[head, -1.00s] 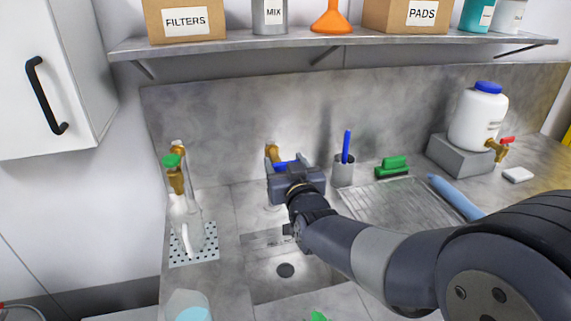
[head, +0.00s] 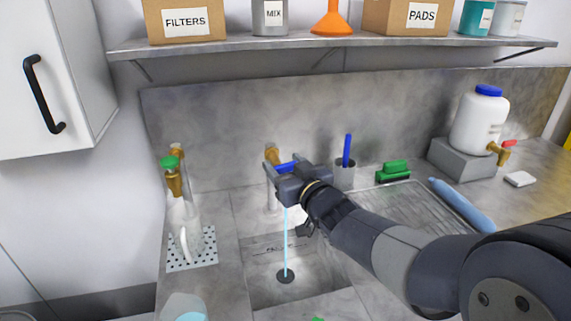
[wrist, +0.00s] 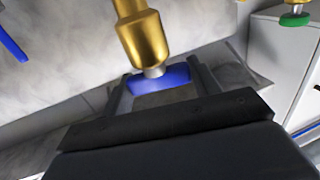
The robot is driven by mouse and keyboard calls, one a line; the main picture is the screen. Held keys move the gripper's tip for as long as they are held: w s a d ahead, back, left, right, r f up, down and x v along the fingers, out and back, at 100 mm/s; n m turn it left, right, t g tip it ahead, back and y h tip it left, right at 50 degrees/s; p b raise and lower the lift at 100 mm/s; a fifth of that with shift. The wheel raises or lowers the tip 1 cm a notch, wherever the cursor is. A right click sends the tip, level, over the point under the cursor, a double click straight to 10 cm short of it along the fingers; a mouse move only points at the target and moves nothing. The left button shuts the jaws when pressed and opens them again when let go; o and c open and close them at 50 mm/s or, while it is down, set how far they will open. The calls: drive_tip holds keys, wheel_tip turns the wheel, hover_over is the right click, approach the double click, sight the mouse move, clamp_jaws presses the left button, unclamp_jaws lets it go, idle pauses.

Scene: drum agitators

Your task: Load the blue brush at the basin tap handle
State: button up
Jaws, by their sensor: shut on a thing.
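The basin tap (head: 271,154) is brass and stands at the back of the sink, with a blue tap handle (head: 287,168). My gripper (head: 284,170) is shut on the tap handle. In the wrist view the blue handle (wrist: 160,77) sits between my fingers, below the brass tap body (wrist: 139,30). A pale blue water stream (head: 286,240) runs down to the drain. A blue brush (head: 347,148) stands upright in a grey cup (head: 344,175), right of my gripper; its lower end is hidden in the cup.
A green-handled scrubber (head: 393,171) and a light blue roll (head: 461,204) lie on the right, by the ribbed drainboard (head: 400,210). A shelf (head: 330,46) with boxes runs above.

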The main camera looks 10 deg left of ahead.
drive_tip(key=shift+r+n+g+y+p, duration=0.25)
drive_tip(key=shift+n+g+y+p, duration=0.05)
drive_tip(key=shift+p, duration=0.2)
drive_tip(key=shift+f, duration=0.15)
drive_tip(key=o, duration=1)
drive_tip(key=v, duration=1.1)
drive_tip(key=shift+b, duration=0.4)
drive_tip(key=shift+w, duration=0.15)
